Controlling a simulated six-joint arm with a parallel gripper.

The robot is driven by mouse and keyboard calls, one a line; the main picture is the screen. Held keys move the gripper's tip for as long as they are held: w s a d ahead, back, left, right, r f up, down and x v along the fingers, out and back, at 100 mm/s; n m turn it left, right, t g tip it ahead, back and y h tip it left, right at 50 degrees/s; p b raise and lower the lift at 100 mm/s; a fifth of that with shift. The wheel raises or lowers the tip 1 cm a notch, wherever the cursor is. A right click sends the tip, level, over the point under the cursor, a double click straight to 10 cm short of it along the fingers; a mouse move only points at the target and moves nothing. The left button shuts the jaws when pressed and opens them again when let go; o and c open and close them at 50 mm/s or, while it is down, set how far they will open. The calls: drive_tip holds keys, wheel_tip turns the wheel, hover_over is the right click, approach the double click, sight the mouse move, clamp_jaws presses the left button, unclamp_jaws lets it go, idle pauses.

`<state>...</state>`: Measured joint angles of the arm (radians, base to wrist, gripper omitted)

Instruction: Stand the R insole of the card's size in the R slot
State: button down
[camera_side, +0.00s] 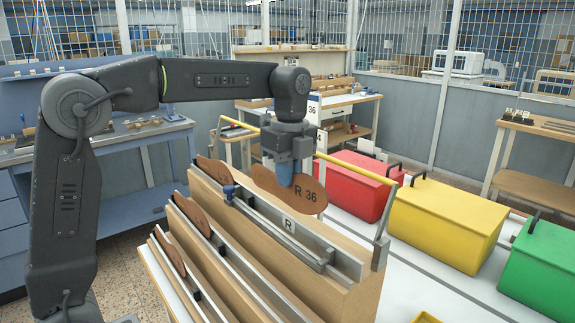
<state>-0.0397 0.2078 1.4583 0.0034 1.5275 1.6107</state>
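A brown insole marked "R 36" (311,196) is upright on edge, with its long side along the top tier of the wooden rack (345,300). My gripper (289,183) points down with its blue fingers closed on the insole's upper edge. The R label (289,224) sits on the front of the metal rail (318,250), just below the insole. I cannot tell whether the insole's lower edge is above the slot or inside it. A card reading "36" (313,109) stands behind. Another brown insole (212,170) stands at the left end of the top tier.
Lower tiers hold more brown insoles (190,215) on edge. A yellow bar (340,165) runs behind the rack. Red (352,187), yellow (445,222) and green (542,268) boxes stand to the right.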

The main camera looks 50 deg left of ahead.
drive_tip(key=shift+f, duration=3.45)
drive_tip(key=c, duration=1.2)
unclamp_jaws()
drive_tip(key=shift+c, duration=0.2)
drive_tip(key=shift+r, duration=4.5)
